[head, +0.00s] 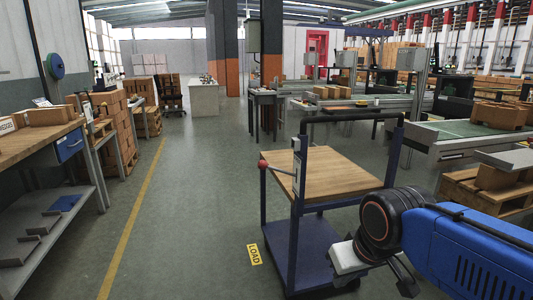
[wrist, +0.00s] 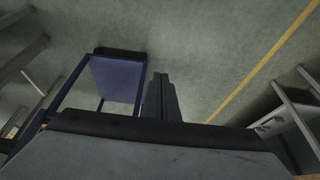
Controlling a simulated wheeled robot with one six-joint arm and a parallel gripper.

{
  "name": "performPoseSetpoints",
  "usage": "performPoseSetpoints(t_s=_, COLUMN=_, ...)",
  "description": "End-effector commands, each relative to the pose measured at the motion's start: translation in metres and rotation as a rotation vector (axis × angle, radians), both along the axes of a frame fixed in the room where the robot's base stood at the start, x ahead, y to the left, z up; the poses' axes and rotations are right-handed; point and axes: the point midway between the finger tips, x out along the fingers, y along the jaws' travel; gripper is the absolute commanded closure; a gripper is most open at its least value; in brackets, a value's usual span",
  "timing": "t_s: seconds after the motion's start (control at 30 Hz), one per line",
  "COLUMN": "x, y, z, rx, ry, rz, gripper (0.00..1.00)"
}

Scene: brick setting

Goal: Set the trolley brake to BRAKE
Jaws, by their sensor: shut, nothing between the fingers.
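The trolley (head: 325,172) stands in the middle of the head view, with a blue frame, a wooden top and a blue lower shelf. Its brake lever (head: 282,170) is a grey bar with a red ball knob (head: 263,164), on a light plate at the left side of the top. The knob points left, slightly raised; no brake lettering is readable. My gripper (head: 348,282) is low at the trolley's front right, partly hidden by my arm and apart from the lever. In the wrist view my gripper (wrist: 160,96) is shut and empty, beside the lower shelf (wrist: 118,78). The lever is not recognisable there.
A yellow LOAD sign (head: 254,254) lies on the floor left of the trolley. A workbench (head: 40,140) stands at the left, beyond a yellow floor line (head: 132,220). A pallet with boxes (head: 490,190) is at the right. The aisle floor (head: 205,190) is clear.

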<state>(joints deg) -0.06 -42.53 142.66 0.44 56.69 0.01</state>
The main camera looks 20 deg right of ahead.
Motion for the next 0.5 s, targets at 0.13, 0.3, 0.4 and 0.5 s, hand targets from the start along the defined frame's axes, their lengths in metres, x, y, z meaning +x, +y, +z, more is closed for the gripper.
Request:
performPoseSetpoints(t_s=0.13, x=0.037, y=0.003, z=0.044, rx=0.021, ry=0.019, rz=-0.007, gripper=1.00)
performPoseSetpoints(t_s=0.3, x=0.089, y=0.009, z=0.100, rx=0.053, ry=0.050, rz=-0.014, gripper=1.00)
performPoseSetpoints(t_s=0.4, x=0.120, y=0.012, z=0.130, rx=0.073, ry=0.067, rz=-0.016, gripper=1.00)
performPoseSetpoints(t_s=0.5, x=0.152, y=0.014, z=0.158, rx=0.091, ry=0.084, rz=-0.016, gripper=1.00)
